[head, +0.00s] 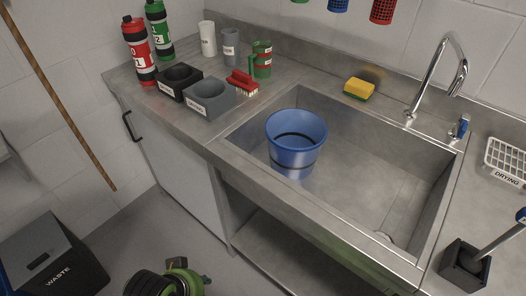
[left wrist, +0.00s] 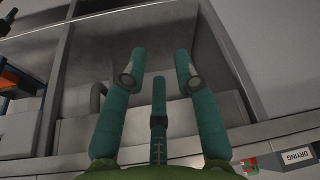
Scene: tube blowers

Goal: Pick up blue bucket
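The blue bucket (head: 293,158) stands upright in the left part of the steel sink (head: 385,185) in the head view. Its open top faces up, and it looks empty. My left gripper (left wrist: 158,62) shows in the left wrist view with its teal fingers spread apart and nothing between them. The bucket does not show in the left wrist view, and no gripper touches it in the head view. My right gripper is in neither view.
A faucet (head: 440,75) rises at the sink's back right. A yellow sponge (head: 359,88) lies on the back rim. A red brush (head: 242,83), grey holder (head: 209,98), cups and bottles crowd the left counter. A brush stand (head: 465,266) is at right, a waste bin (head: 52,262) lower left.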

